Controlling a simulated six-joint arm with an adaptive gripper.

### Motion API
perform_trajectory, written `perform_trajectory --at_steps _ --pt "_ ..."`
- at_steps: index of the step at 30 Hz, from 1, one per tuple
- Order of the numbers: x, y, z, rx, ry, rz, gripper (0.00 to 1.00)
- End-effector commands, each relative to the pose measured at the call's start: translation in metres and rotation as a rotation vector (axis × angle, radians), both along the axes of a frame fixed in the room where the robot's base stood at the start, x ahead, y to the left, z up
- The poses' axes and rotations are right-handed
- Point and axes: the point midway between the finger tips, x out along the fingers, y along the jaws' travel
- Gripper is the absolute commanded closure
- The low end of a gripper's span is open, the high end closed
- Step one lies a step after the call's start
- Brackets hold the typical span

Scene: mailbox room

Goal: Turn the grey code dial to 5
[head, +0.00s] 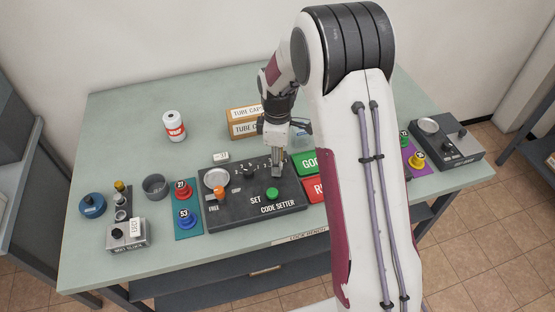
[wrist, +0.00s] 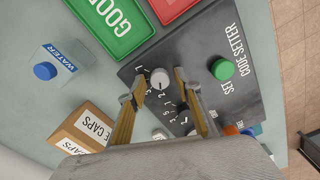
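The dark code setter box (head: 240,211) lies flat on the table; the wrist view shows its top (wrist: 245,55) with printed numbers, partly covered by my fingers. The grey code dial (wrist: 159,77) is a small pale round knob in the wrist view. In the head view my gripper hides it. My gripper (head: 277,172) points down over the upper right of the box. In the wrist view my gripper (wrist: 160,82) is open, with one finger on each side of the dial. Contact cannot be told. The dial's exact setting is too small to read.
On the box are a black knob (head: 249,172), an orange knob (head: 219,193) and a green SET button (head: 272,194). Green (wrist: 103,20) and red (wrist: 170,8) trays adjoin it.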

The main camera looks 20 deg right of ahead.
Motion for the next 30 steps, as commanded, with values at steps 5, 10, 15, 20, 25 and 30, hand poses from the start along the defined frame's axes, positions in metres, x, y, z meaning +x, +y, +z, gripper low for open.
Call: perform_trajectory --at_steps 5,10,15,20,25,30 --pt "0.0 0.0 0.0002 0.0 0.0 0.0 1.0" --pt "0.0 0.0 0.0002 0.0 0.0 -0.003 1.0" --pt "0.0 0.0 0.0003 0.0 0.0 -0.023 1.0" --pt "0.0 0.0 0.0003 0.0 0.0 -0.074 1.0" --pt "0.0001 0.0 0.0003 0.0 0.001 -0.165 1.0" --pt "0.0001 0.0 0.0004 0.001 0.001 -0.289 1.0"
